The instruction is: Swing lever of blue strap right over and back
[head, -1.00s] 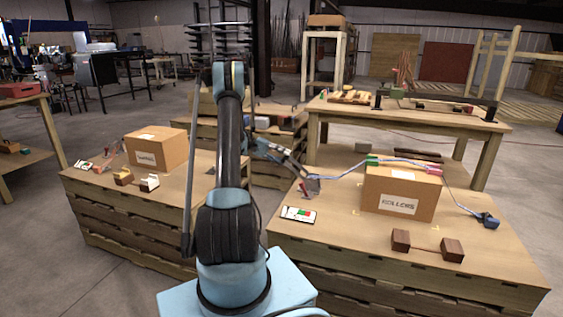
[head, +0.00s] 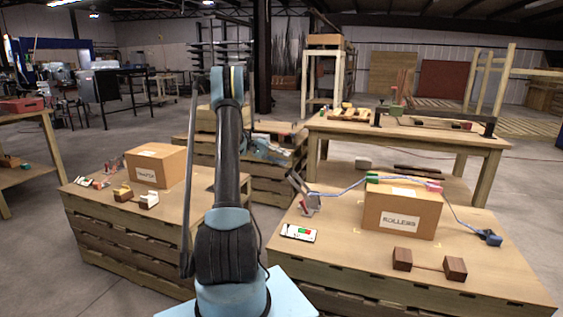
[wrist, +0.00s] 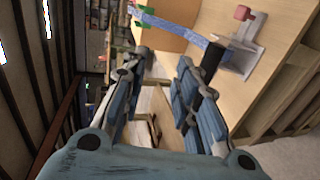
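The blue strap (head: 345,191) runs over a cardboard box (head: 400,214) from a grey buckle (head: 310,204) on its left to a blue piece (head: 489,237) on its right. The buckle's lever (head: 297,182) stands up, tilted to the left. My gripper (head: 268,152) is left of the lever and apart from it in the head view, partly behind my arm. In the wrist view my gripper (wrist: 160,72) is open and empty. The strap (wrist: 172,25) and the lever's dark grip (wrist: 212,62) show beyond its fingertips; the grip is close to the right finger.
A white card with green and red marks (head: 299,233) lies before the buckle. Brown blocks (head: 428,262) lie in front of the box. A second crate table (head: 100,200) with a box stands left. A wooden bench (head: 400,131) stands behind.

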